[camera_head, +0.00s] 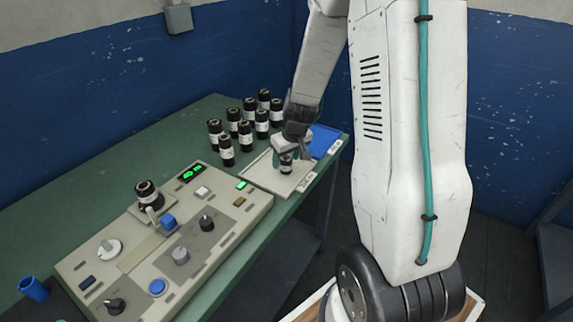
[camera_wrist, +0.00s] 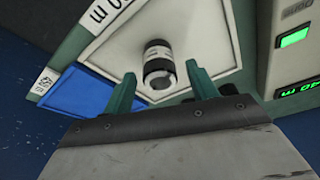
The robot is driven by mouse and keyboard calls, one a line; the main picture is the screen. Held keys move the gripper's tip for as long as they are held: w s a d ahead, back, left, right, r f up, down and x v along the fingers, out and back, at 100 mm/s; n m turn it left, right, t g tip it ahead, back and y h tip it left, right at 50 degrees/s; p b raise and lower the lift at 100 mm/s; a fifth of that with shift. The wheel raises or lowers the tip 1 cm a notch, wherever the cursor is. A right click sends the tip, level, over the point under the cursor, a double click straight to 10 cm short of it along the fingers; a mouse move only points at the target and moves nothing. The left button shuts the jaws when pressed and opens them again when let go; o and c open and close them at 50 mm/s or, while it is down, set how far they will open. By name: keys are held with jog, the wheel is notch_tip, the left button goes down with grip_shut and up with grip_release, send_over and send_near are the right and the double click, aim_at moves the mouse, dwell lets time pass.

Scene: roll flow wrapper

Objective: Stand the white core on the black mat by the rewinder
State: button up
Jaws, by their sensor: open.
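My gripper (camera_head: 287,153) is over the cream tray (camera_head: 262,178) at the right end of the bench. In the wrist view its two green fingers (camera_wrist: 161,70) are apart. A black roll with a white band (camera_wrist: 158,68) stands on the tray between or just beyond the fingertips; I cannot tell if they touch it. In the head view this roll (camera_head: 286,168) shows under my gripper. The rewinder (camera_head: 165,250) is a beige panel with knobs, carrying a dark roll (camera_head: 147,192) on its spindle. I cannot make out a plain white core or a black mat.
Several black rolls with white labels (camera_head: 226,150) stand behind the cream tray, close to my arm. A blue tray (camera_head: 323,141) lies to its right. A blue cup (camera_head: 34,289) is at the lower left. The green bench (camera_head: 120,150) is clear at the back left.

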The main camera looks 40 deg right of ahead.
jog(key=shift+x, duration=1.4)
jog(key=c, duration=1.1)
jog(key=shift+r, duration=0.1)
jog(key=shift+c, duration=0.2)
